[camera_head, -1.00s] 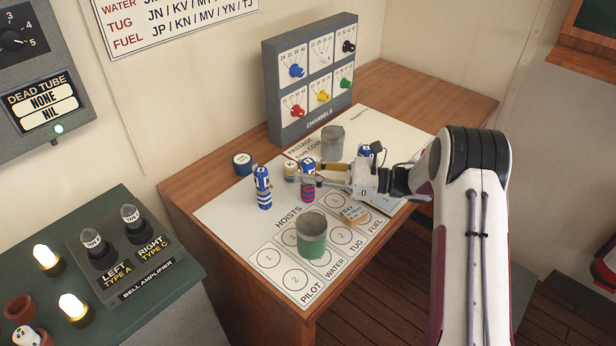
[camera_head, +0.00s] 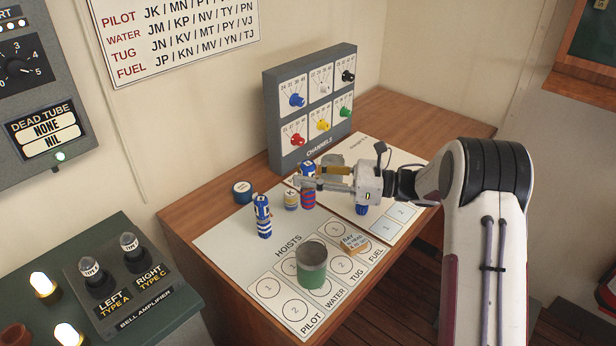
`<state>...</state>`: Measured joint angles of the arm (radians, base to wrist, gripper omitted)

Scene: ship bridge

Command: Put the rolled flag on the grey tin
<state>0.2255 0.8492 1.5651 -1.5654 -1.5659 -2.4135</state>
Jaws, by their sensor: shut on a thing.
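My gripper (camera_head: 308,184) is shut on a rolled flag (camera_head: 307,201) with blue, red and white bands and a letter on its top. The flag is upright, and the fingers cross its middle. It appears lifted a little above the desk. A green tin (camera_head: 311,270) with a grey upper part stands nearer, on the hoists sheet.
A blue-and-white roll (camera_head: 263,217), a small roll marked K (camera_head: 291,199) and a blue cap-like disc (camera_head: 242,190) stand left of my gripper. A blue item (camera_head: 361,209) shows below it. The channels box (camera_head: 312,105) stands behind.

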